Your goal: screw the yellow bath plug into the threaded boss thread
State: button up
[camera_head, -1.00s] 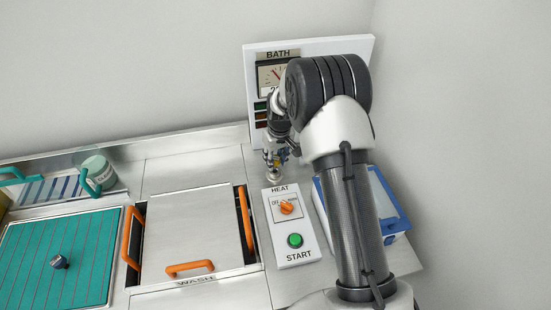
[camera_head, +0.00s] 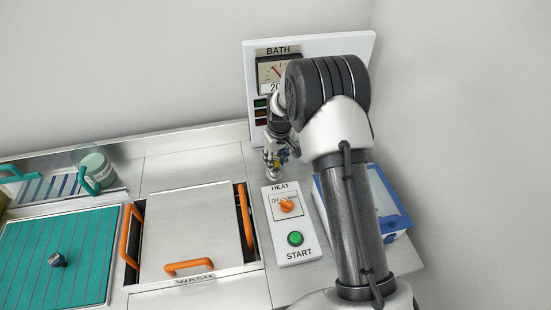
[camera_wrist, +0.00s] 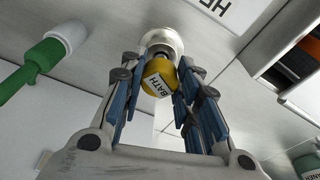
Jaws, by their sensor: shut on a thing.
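The yellow bath plug (camera_wrist: 159,78), marked BATH, sits between the blue-padded fingers of my gripper (camera_wrist: 158,88) in the wrist view. My gripper is shut on it. The round metal threaded boss (camera_wrist: 161,40) is directly beyond the plug, and the plug appears in line with it. Whether the threads are engaged is hidden. In the head view my gripper (camera_head: 274,160) points down at the boss (camera_head: 273,178) on the steel counter, just behind the HEAT panel. The plug is mostly hidden by the fingers there.
The HEAT panel (camera_head: 291,228) with an orange knob and green button stands in front. The BATH display (camera_head: 262,75) is behind. A steel lid (camera_head: 190,230) with orange handles is left. A blue-edged box (camera_head: 395,215) is right. A green-and-white object (camera_wrist: 40,58) shows in the wrist view.

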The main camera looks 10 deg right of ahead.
jog(key=shift+f+b, duration=0.45)
jog(key=shift+f, duration=0.35)
jog(key=o, duration=1.1)
jog(key=shift+o, duration=0.2)
notch_tip(320, 180, up, 12)
jog(key=s, duration=0.1)
jog(key=shift+s+d, duration=0.25)
jog(key=shift+s, duration=0.15)
